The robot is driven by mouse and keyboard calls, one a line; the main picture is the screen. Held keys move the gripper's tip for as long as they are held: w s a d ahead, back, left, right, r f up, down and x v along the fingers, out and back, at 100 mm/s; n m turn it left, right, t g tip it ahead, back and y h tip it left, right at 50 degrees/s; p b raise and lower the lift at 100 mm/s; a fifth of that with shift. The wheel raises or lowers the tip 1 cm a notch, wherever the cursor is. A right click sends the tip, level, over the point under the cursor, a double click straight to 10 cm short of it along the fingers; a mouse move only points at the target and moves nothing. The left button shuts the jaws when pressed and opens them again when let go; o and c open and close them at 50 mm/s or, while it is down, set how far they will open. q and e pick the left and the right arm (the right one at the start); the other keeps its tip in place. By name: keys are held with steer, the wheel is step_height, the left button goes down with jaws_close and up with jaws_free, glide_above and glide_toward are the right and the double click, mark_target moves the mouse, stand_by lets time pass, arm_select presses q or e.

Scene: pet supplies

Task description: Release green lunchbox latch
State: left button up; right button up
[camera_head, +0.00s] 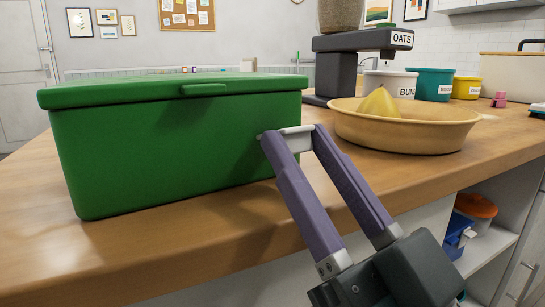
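The green lunchbox (170,150) stands on the wooden counter at the left, its lid (170,90) lying flat on top. A small green tab (204,90) is on the lid's front edge. My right gripper (293,138) reaches up from the lower right to the lunchbox's right front corner. A whitish bar (296,130), which looks like a latch, spans the gap between its purple fingertips. The fingers are apart. I cannot tell whether they press on the bar, and the left finger hides part of it. My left gripper is not in view.
A tan bowl (430,133) with a yellow pear-like fruit (378,103) stands right of the gripper. The counter's front edge (215,240) runs below the lunchbox.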

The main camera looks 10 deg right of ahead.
steer(key=o, duration=0.4)
steer(key=shift+f, duration=0.1)
steer(key=v, duration=0.9)
steer(key=shift+s+d+f+b, duration=0.2)
steer(key=shift+s+b, duration=0.1)
steer(key=shift+b, duration=0.15)
